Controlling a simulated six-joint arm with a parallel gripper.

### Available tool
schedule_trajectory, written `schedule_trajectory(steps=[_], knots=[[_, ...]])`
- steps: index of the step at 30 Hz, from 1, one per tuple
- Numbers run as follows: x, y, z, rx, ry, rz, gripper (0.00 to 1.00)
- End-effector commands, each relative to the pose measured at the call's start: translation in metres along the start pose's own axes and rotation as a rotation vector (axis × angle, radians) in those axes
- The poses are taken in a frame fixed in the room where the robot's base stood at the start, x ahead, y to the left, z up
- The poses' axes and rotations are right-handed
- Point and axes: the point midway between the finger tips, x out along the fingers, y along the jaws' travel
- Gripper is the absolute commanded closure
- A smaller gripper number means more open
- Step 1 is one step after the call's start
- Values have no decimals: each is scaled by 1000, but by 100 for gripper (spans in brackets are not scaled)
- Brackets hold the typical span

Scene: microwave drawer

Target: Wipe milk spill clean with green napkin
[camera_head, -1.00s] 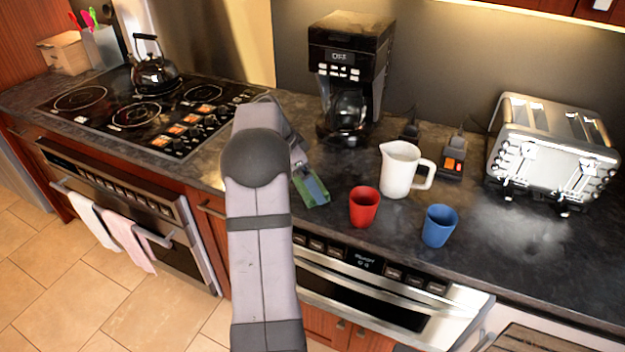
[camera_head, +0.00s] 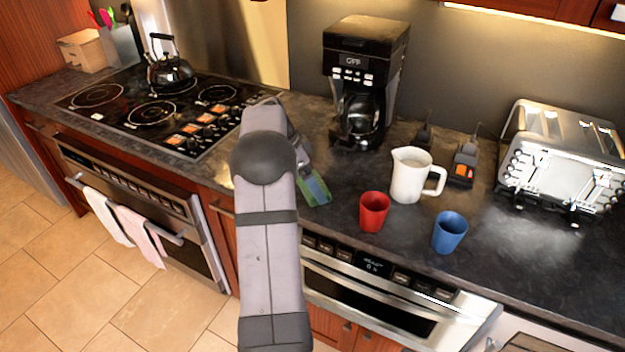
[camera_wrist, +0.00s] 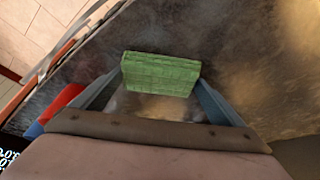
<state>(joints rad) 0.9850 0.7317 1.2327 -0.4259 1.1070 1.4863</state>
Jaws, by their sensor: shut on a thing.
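The green napkin (camera_wrist: 160,74) is a folded block held between the two fingers of my gripper (camera_wrist: 164,82) in the wrist view. In the head view the napkin (camera_head: 320,199) is at or just above the dark counter, left of the red cup, with my gripper (camera_head: 312,184) on it; my arm comes up from the front and hides part of the counter. I cannot tell whether the napkin touches the counter. I cannot make out a milk spill for sure; pale, shiny patches on the counter may be reflections.
A red cup (camera_head: 374,211), white pitcher (camera_head: 408,177) and blue cup (camera_head: 449,232) stand right of my gripper. The coffee maker (camera_head: 362,75) stands behind, the toaster (camera_head: 560,165) at far right, the stove (camera_head: 155,108) at left. The counter (camera_head: 535,265) is bare at front right.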

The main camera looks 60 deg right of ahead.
Motion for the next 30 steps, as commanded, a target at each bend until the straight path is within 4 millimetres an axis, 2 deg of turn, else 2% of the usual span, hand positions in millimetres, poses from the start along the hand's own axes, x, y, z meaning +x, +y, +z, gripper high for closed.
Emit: schedule_trajectory(steps=[7,17,30], knots=[[-4,-11,10,-2,-1,-1,36],[-4,-15,13,0,-2,0,36],[-11,-30,26,-1,-2,1,36]])
